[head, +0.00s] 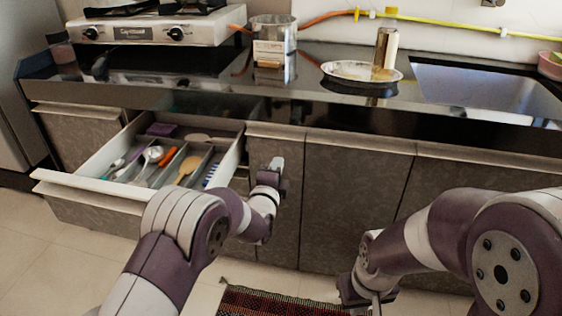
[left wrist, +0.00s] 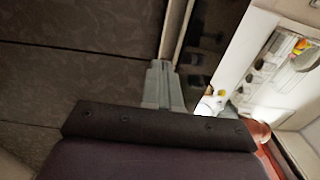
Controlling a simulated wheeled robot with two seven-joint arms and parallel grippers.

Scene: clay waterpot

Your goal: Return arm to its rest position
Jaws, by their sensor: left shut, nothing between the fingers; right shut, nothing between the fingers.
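My left arm reaches forward from the lower left in the head view. Its gripper (head: 277,165) is shut and empty, in front of the cabinet doors just right of the open drawer (head: 95,188). In the left wrist view the left gripper's fingers (left wrist: 162,85) are together, with dark cabinet fronts behind them. My right arm comes in from the right, bent, with its gripper (head: 374,300) low near the bottom edge of the head view. The right gripper is shut, with its fingertips partly cut off by the frame.
The drawer holds spoons and other utensils. A striped rug (head: 270,303) lies on the tiled floor.

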